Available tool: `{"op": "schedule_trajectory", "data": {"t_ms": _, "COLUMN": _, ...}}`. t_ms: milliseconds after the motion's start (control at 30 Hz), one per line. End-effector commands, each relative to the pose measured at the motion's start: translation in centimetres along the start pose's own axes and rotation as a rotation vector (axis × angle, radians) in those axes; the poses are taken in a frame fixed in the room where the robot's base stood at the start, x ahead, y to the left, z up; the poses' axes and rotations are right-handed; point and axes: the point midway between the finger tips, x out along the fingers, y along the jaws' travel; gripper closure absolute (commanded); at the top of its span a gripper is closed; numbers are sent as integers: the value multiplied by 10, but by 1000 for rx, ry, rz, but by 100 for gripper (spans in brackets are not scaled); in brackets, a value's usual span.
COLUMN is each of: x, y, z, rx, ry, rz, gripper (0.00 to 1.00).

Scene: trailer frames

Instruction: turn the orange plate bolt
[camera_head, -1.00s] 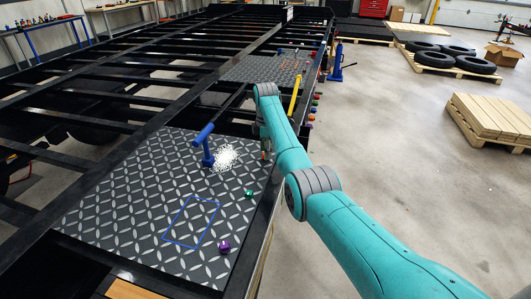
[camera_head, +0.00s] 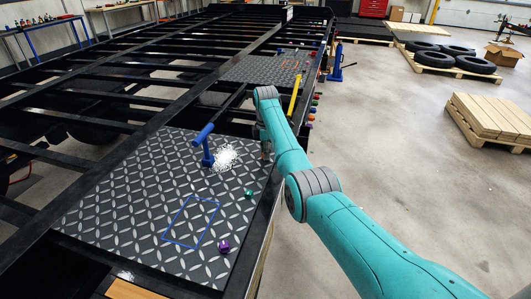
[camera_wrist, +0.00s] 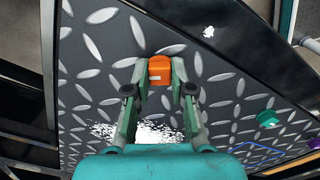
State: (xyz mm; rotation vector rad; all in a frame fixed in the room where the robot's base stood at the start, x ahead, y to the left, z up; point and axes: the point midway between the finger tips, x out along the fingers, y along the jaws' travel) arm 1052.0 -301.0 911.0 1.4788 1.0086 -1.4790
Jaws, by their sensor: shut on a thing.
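The orange plate bolt (camera_wrist: 160,69) stands on the dark diamond-tread plate (camera_wrist: 106,50), near the plate's edge. My gripper (camera_wrist: 160,76) is shut on the orange bolt, with one finger on each side of it, in the wrist view. In the head view my teal arm reaches over the right edge of the plate (camera_head: 120,205). There my gripper is small and partly hidden by the arm, and the orange bolt cannot be made out.
A green bolt (camera_head: 249,194) and a purple bolt (camera_head: 223,246) stand on the plate near a blue outline (camera_head: 165,240). A blue handled tool (camera_head: 207,150) stands beside white granules (camera_head: 225,157). A yellow bar (camera_head: 295,95) lies beyond my arm. Open frame beams lie left.

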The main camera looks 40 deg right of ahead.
Motion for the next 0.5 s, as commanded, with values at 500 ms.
{"op": "schedule_trajectory", "data": {"t_ms": 500, "x": 0, "y": 0, "z": 0, "rx": 352, "ry": 0, "rz": 0, "gripper": 100}}
